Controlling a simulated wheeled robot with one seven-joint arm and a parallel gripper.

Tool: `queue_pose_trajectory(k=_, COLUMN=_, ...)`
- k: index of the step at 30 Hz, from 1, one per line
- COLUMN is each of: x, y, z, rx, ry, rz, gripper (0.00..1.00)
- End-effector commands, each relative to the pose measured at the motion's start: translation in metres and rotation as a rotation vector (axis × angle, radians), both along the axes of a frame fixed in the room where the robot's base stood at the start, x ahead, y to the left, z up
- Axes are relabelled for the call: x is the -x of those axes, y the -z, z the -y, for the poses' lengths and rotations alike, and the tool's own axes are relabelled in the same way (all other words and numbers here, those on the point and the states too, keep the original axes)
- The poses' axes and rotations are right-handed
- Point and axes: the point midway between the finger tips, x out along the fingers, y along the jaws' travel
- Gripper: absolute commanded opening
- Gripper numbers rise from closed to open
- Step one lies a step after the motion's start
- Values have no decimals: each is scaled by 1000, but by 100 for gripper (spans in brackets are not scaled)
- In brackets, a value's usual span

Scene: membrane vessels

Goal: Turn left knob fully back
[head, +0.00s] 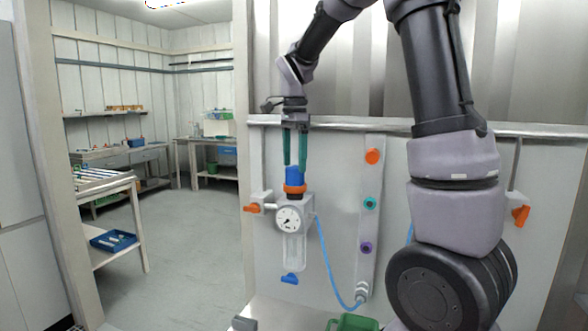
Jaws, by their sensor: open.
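The left knob (293,175) is blue and stands upright on an orange ring (295,188) on top of the left pressure regulator (308,210). The regulator has a round dial gauge (289,219) on its front and a clear bowl below. My gripper (295,164) points straight down with its two green fingers apart, directly above the knob. The fingertips are level with the knob's top edge; I cannot tell whether they touch it or reach around it. No second knob shows; my arm covers much of the panel to the right.
An orange handle (252,208) sticks out left of the regulator, and a blue valve (289,279) hangs beneath. A blue hose (328,270) runs down right. Colored ports line a vertical strip (367,225). A green bin (356,323) stands below. Another orange handle (521,215) is at right.

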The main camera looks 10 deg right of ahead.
Motion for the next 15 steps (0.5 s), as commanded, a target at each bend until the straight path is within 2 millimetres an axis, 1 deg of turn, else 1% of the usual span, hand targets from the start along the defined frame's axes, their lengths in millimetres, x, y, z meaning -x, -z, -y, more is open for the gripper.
queue_pose_trajectory(k=1, x=0, y=8, z=0, rx=0, ry=0, rz=-2, gripper=94)
queue_pose_trajectory(k=3, x=0, y=16, z=0, rx=1, ry=-1, rz=-3, gripper=94)
queue_pose_trajectory(k=6, x=0, y=23, z=0, rx=0, ry=0, rz=-1, gripper=94)
queue_pose_trajectory(k=15, x=0, y=27, z=0, rx=-1, ry=0, rz=1, gripper=94)
